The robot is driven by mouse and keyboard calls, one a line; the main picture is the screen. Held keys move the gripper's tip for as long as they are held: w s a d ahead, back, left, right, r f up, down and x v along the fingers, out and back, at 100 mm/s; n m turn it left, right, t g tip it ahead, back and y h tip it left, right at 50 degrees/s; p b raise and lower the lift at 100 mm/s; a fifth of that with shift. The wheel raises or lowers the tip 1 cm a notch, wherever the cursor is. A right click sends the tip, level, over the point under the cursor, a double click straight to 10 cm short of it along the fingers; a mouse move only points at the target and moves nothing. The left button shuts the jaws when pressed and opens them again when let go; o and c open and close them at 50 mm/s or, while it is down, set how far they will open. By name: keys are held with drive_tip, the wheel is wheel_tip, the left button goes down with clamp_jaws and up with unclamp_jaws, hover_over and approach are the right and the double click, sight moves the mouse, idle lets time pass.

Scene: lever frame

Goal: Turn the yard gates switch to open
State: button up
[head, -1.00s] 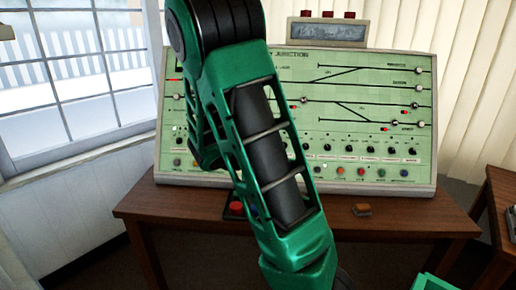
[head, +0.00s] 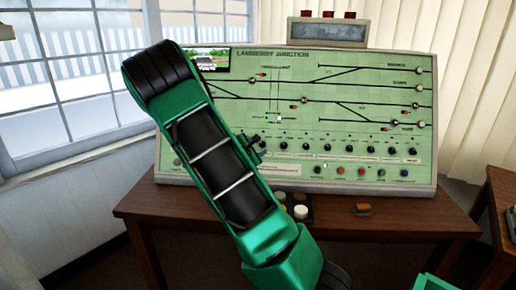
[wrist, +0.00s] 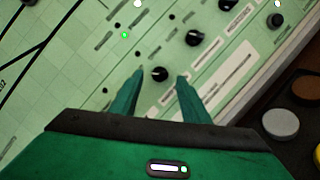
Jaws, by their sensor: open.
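The green control panel (head: 330,118) stands on the desk with a row of black rotary knobs along its lower part. In the wrist view, one black knob (wrist: 159,74) shows between the fingertips of my open gripper (wrist: 161,76). The fingers lie on either side of the knob in the picture; whether they touch it or the panel I cannot tell. A small white pointer mark shows on the knob. The labels are too small to read, so I cannot tell which knob is the yard gates switch. In the head view my arm hides the panel's lower left.
A neighbouring black knob (wrist: 194,39) sits close by in the wrist view. Round desk buttons, one of them white (head: 301,212), lie in front of the panel. A small brown block (head: 362,209) is on the wooden desk (head: 410,222). A grey box with red tops (head: 328,29) stands above the panel.

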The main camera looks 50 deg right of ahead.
sight(262, 145)
drive_tip(key=shift+x, duration=1.3)
drive_tip(key=shift+c, duration=0.7)
drive_tip(key=c, duration=0.9)
